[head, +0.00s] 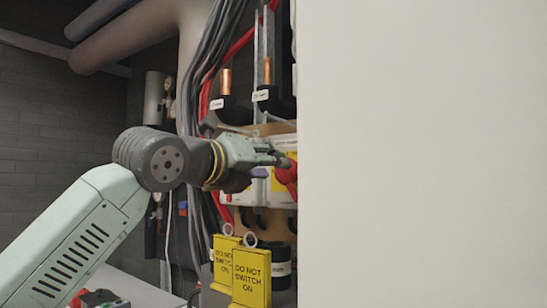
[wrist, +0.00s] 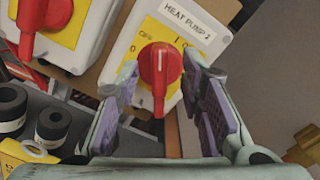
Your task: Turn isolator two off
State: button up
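A white isolator box (wrist: 208,30) with a yellow plate and a label reading HEAT PUMP, its last character apparently a 2, is ahead of my gripper in the wrist view. Its red rotary handle (wrist: 159,66) stands roughly upright in that view. My gripper (wrist: 160,80) is open, with its purple pads on either side of the handle and gaps visible on both sides. In the head view my gripper (head: 277,158) is at the isolators, by a red handle (head: 288,171); the white panel hides part of the boxes.
Another isolator's red handle (wrist: 40,22) is to the left in the wrist view. Yellow DO NOT SWITCH ON tags (head: 251,278) hang below in the head view. A large white panel (head: 420,150) fills the right side. Cables (head: 205,75) run behind my arm.

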jog(key=shift+x, duration=1.2)
jog(key=shift+c, duration=0.5)
